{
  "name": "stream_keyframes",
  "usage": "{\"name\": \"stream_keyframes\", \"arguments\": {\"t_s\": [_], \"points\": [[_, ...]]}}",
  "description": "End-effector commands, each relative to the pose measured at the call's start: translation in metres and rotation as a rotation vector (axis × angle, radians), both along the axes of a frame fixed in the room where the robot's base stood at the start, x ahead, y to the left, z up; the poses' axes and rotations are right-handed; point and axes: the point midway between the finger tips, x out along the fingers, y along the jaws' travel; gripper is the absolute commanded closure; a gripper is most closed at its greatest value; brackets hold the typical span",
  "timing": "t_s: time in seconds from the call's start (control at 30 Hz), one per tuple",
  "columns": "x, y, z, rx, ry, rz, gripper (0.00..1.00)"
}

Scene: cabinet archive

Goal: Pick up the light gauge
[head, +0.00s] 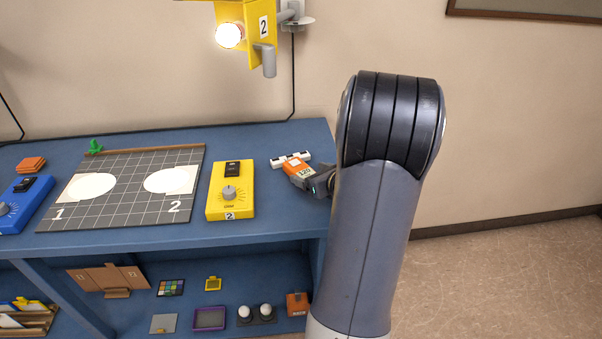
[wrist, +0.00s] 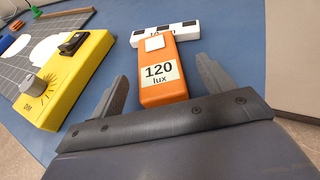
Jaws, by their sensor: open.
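The light gauge is an orange block (wrist: 158,92) with a white "120 lux" label and a small white square near its far end. It lies on the blue bench top, and it also shows in the head view (head: 297,168), partly hidden by my gripper. My gripper (wrist: 162,88) is open, with one finger on each side of the orange block and gaps visible between. In the head view my gripper (head: 318,182) is mostly hidden behind my arm.
A white and black scale bar (wrist: 183,34) lies at the gauge's far end. A yellow control box (head: 231,190) with a knob stands to the left, beside a grey grid board (head: 130,205). A lit yellow lamp (head: 260,35) hangs above. The shelf below holds several small items.

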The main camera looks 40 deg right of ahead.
Motion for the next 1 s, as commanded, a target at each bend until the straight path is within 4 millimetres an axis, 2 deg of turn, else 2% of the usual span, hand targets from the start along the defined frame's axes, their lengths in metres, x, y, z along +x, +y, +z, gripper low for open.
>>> {"name": "stream_keyframes", "arguments": {"t_s": [0.2, 0.3, 0.57, 1.0], "points": [[0.031, 0.002, -0.014, 0.003, 0.002, 0.003, 0.24], [0.039, 0.001, -0.017, 0.001, 0.002, 0.002, 0.24], [0.042, 0.0, -0.018, 0.0, 0.001, 0.0, 0.24], [0.042, 0.0, -0.018, 0.001, 0.001, 0.0, 0.58]]}}
